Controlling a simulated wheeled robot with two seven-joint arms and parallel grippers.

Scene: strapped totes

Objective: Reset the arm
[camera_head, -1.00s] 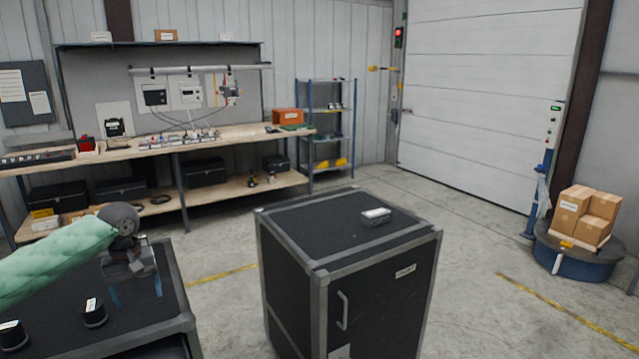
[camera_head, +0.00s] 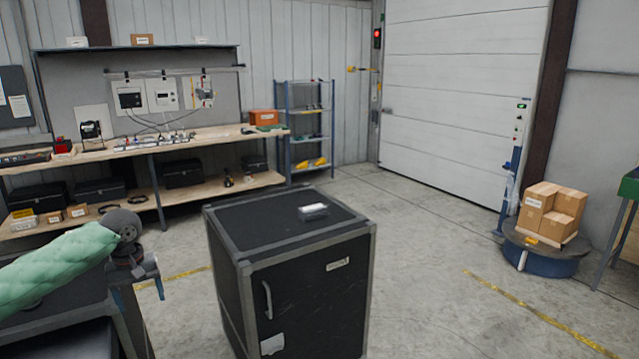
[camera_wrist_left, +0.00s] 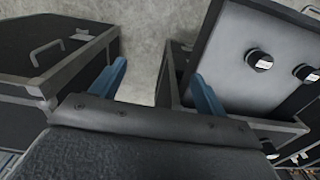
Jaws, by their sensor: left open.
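My left arm, in a green quilted sleeve, comes in from the left in the head view. My left gripper (camera_head: 138,285) hangs downward with blue fingers, beside the black cabinet (camera_head: 290,251) and apart from it. My right gripper is in neither view.
A small grey box (camera_head: 313,212) lies on the cabinet top. A dark case (camera_head: 60,345) is at the lower left. A workbench (camera_head: 190,142) and blue shelf (camera_head: 308,130) stand behind. Cartons (camera_head: 550,210) sit on a round blue base (camera_head: 545,262) at right. Floor between is clear.

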